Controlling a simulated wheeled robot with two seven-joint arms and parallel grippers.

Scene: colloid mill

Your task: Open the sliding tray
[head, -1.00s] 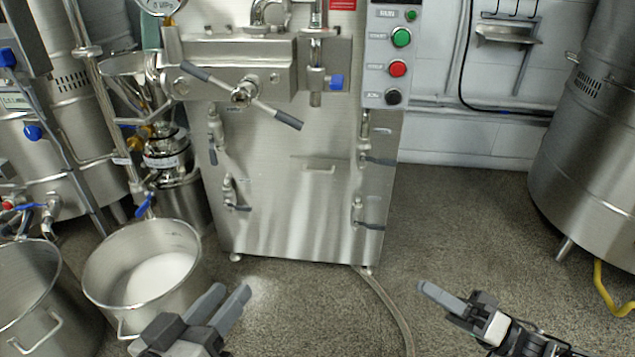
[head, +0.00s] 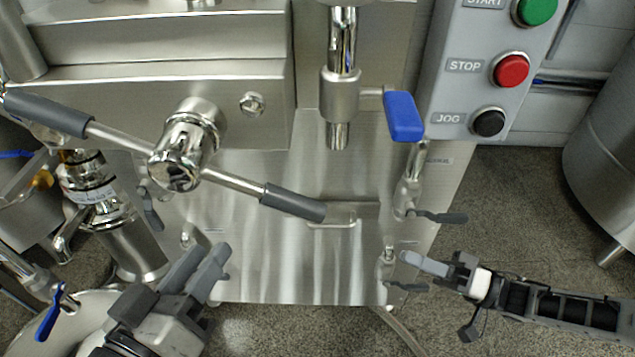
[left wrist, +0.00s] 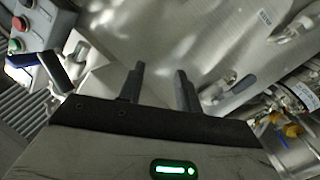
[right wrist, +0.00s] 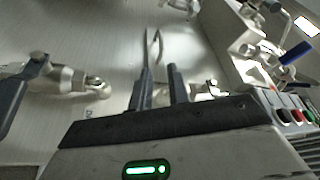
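A small flat steel panel with a thin bar handle (head: 333,222) sits in the machine's front, just behind the grey end of a crossbar in the head view; I take it for the sliding tray's front. It looks flush with the machine. A thin steel loop (right wrist: 157,45), probably this handle, shows ahead of the fingers in the right wrist view. My left gripper (head: 203,265) is open and empty, low and left of the handle. My right gripper (head: 412,261) is open and empty, low and right of it. Neither touches the handle.
The crossbar with grey grips (head: 178,158) juts out above the panel. A blue-handled valve (head: 403,116) and black-levered taps (head: 412,190) stick out on the right. The control box (head: 490,70) is upper right. A steel pot (head: 75,320) stands lower left.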

